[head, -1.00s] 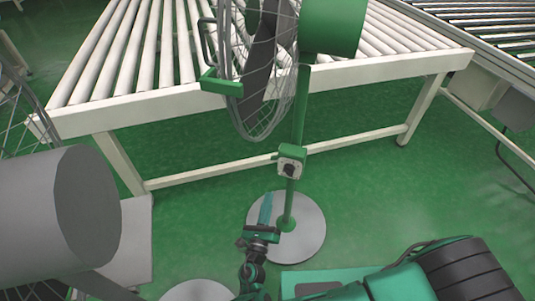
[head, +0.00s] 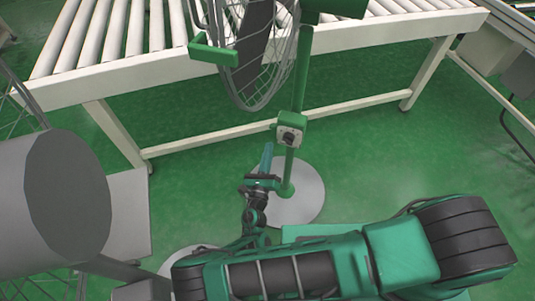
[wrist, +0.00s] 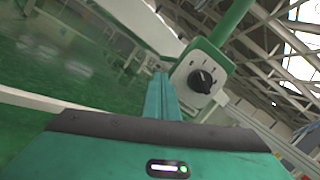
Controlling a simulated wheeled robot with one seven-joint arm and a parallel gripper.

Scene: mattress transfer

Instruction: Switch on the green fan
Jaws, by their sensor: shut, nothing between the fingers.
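The green fan stands on a thin green pole (head: 298,90) with a round grey base (head: 310,197); its wire cage (head: 262,70) is cut off at the top of the head view. Its switch box (head: 289,132) on the pole has a pale face and a black rotary knob; the knob (wrist: 201,81) also shows in the wrist view. My gripper (head: 267,150) is just left of and slightly below the switch box, fingers pointing up. In the wrist view my fingers (wrist: 160,92) are closed together and empty, left of the knob, apart from it.
A grey fan (head: 68,198) stands close on the left. A white roller conveyor (head: 250,104) runs behind the green fan, its legs on the green floor. Open floor (head: 400,165) lies right of the pole.

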